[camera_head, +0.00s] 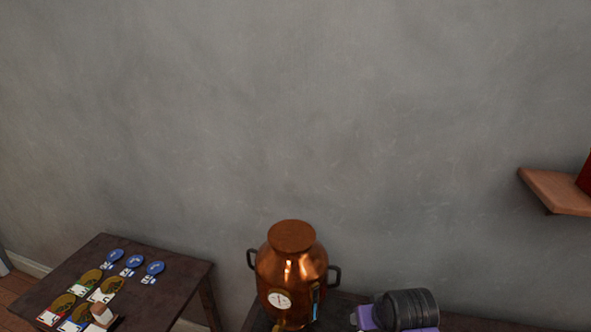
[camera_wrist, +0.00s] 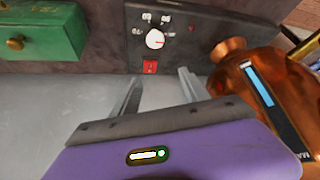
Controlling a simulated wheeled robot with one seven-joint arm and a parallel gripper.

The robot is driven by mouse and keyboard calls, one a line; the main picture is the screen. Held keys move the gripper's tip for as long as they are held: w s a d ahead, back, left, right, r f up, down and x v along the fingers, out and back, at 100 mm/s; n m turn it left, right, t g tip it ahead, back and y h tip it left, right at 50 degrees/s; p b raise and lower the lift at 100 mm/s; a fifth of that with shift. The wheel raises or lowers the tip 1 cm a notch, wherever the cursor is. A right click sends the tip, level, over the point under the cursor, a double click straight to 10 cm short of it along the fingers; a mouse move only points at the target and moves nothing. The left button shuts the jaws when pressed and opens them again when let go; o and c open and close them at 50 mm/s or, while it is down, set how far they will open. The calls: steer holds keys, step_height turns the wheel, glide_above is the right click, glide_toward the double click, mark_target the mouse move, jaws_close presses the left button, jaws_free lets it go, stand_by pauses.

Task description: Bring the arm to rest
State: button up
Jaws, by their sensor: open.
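My gripper (camera_wrist: 160,77) shows in the wrist view with its two grey fingers apart. Nothing is between them. Behind the fingertips is a dark panel with a white dial (camera_wrist: 155,39) and a red switch (camera_wrist: 150,67). In the head view, a purple and black part of my arm shows at the bottom edge, right of the copper urn (camera_head: 291,268). The fingers cannot be made out there. The urn also shows close on the right of the wrist view (camera_wrist: 235,77), beside my gripper.
A dark side table (camera_head: 150,312) at lower left holds several cards and blue tokens. A wooden shelf (camera_head: 556,192) juts from the wall at right. A green box (camera_wrist: 45,35) stands at upper left in the wrist view. The wall area above the urn is clear.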

step_height(320, 180, up, 5)
steer(key=w+t, duration=0.3)
steer(key=t, duration=0.1)
steer(key=s+r+t+b, duration=0.2)
steer(key=s, duration=2.1)
steer(key=s+r+t+b, duration=0.2)
steer(key=s+b, duration=0.1)
steer(key=s, duration=2)
steer(key=shift+s+a+m+t, duration=0.15)
steer(key=shift+s+m+t, duration=0.15)
steer(key=shift+t, duration=0.1)
steer(key=shift+r, duration=0.1)
steer(key=shift+c, duration=0.4)
